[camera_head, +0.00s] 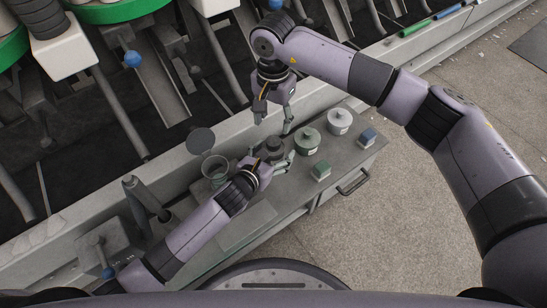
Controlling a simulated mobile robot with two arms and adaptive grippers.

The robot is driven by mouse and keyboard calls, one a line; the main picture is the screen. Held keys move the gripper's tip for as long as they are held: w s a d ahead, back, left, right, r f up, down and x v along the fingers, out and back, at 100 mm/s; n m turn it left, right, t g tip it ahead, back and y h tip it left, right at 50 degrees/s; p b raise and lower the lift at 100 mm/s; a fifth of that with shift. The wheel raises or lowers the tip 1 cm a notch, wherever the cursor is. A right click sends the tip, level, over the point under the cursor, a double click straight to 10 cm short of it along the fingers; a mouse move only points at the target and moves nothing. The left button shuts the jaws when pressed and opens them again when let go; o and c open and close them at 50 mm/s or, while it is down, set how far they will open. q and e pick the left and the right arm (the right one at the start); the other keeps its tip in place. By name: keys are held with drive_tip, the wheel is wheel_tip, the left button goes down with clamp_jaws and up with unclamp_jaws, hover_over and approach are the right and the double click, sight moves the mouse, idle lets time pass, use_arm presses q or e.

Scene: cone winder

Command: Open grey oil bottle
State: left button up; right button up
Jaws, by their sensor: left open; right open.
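A dark grey bottle (274,146), which looks like the grey oil bottle, stands on the grey bench top, partly hidden by my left gripper. My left gripper (281,162) is open low at the bottle's near side; I cannot tell whether its fingers touch it. My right gripper (274,119) is open and empty, pointing down above and slightly behind the bottle. The bottle's cap is too small to make out clearly.
A green-grey container (307,141) and a pale grey one (339,121) stand to the right. A green-topped block (321,170) and a blue-topped block (367,137) sit near the front edge. A glass jar (214,170) with a raised round lid (201,140) is left.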

use_arm(q)
drive_tip(key=shift+w+d, duration=0.1)
drive_tip(key=shift+w, duration=0.05)
clamp_jaws()
idle(1.0)
